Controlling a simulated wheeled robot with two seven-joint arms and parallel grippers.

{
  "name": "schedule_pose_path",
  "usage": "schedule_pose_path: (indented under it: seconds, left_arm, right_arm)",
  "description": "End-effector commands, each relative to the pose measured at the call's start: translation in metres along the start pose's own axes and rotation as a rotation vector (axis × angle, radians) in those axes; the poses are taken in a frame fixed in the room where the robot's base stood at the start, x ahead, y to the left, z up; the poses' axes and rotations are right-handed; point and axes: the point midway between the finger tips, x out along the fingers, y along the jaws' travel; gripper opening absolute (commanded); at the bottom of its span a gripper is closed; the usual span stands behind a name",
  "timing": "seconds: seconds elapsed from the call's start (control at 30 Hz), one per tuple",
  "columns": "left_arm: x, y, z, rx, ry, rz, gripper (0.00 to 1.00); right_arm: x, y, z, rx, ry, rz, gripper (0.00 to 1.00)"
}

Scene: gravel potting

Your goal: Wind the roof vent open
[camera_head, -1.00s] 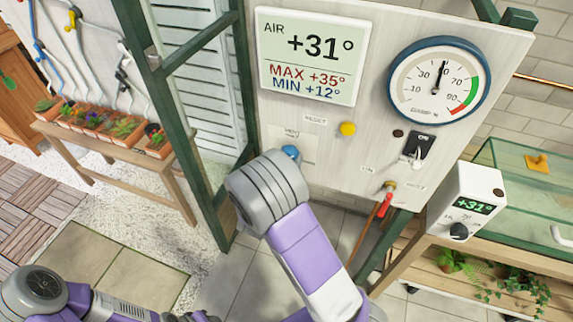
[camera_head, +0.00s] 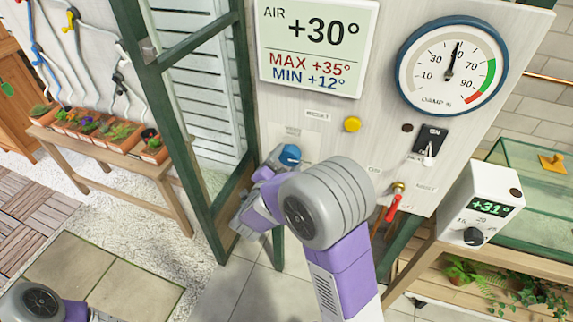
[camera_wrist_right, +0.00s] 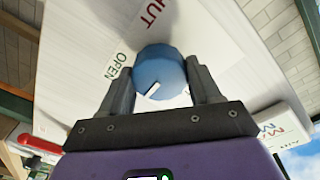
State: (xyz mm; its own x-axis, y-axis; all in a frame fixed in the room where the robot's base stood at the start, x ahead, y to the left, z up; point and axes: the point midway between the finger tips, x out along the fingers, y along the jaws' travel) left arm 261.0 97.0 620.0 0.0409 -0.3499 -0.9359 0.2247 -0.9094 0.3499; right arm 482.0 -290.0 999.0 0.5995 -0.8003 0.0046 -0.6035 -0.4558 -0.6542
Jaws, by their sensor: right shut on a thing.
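The round blue vent knob (camera_head: 289,153) is on the pale panel, below a small label too blurred to read surely. It also shows in the right wrist view (camera_wrist_right: 160,72), with a white mark on its face and the words OPEN and SHUT on the plate behind. My right gripper (camera_head: 279,163) is at the knob. In the right wrist view its two fingers (camera_wrist_right: 160,88) stand on either side of the knob, shut on it. My left gripper is out of view. The roof vent itself is not seen.
The panel carries an air display (camera_head: 315,40) reading +30°, a damp dial (camera_head: 450,65), a yellow button (camera_head: 352,124), a switch (camera_head: 430,145) and a red lever (camera_head: 393,207). A green frame post (camera_head: 185,150) stands close left. A plant bench (camera_head: 95,150) is farther left.

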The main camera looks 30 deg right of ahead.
Motion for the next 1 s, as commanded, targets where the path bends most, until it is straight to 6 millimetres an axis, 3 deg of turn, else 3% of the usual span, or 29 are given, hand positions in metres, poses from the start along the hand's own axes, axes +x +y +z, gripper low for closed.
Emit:
schedule_pose_path:
  seconds: [0.73, 0.77, 0.9, 1.0]
  left_arm:
    - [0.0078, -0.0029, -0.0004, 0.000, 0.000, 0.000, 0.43]
    - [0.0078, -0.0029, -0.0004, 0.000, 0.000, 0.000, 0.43]
    - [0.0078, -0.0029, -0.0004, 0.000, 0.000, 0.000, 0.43]
    - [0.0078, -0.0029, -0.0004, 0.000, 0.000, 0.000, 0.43]
  right_arm:
    - [0.0001, -0.0003, -0.0007, 0.091, -0.003, 0.005, 0.32]
    - [0.0001, -0.0003, -0.0007, 0.091, -0.003, 0.005, 0.66]
    - [0.0001, -0.0003, -0.0006, 0.089, -0.003, 0.005, 0.87]
    - [0.0001, -0.0002, -0.0005, 0.088, -0.004, 0.005, 0.88]
